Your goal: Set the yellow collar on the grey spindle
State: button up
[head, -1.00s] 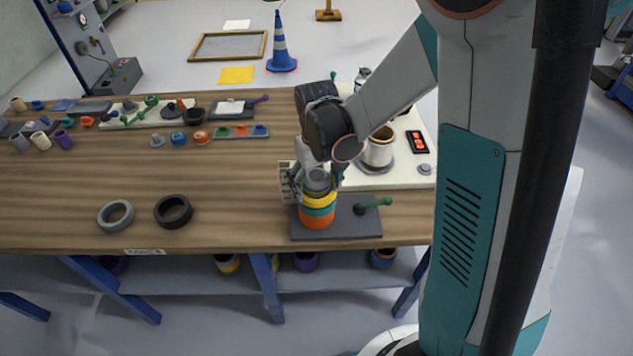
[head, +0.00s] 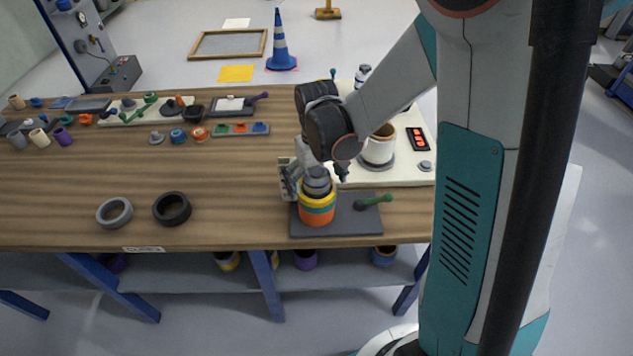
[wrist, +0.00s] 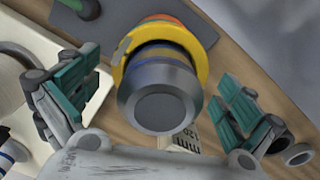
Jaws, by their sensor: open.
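The yellow collar (head: 316,191) is around the grey spindle (head: 317,175), just above an orange band (head: 317,215). In the wrist view the yellow collar (wrist: 203,52) encircles the grey spindle (wrist: 160,98), whose rounded end sticks out past it towards the camera. A small tab shows on the collar's left side. My gripper (wrist: 165,88) is open, with its teal-padded fingers on either side of the spindle, apart from the collar. In the head view my gripper (head: 317,174) is over the stack and partly hides its top. The collar's underside contact is hidden.
The stack stands on a dark base plate (head: 345,227) with a green-ended lever (head: 374,202) to the right. A white cup (head: 379,150) stands behind on a pale board. A grey ring (head: 115,212) and a black ring (head: 172,209) lie left. The table between is clear.

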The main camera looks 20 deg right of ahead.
jog(key=shift+r, duration=0.1)
notch_tip(320, 180, up, 12)
jog(key=shift+f, duration=0.1)
dwell(0.4)
dwell(0.5)
jog(key=s+r+t, duration=0.3)
jog(key=s, duration=0.4)
jog(key=s+r+m+t, duration=0.1)
jog(key=s+r+t, duration=0.2)
jog(key=s, duration=0.5)
jog(key=shift+r+t, duration=0.15)
jog(key=shift+t, duration=0.45)
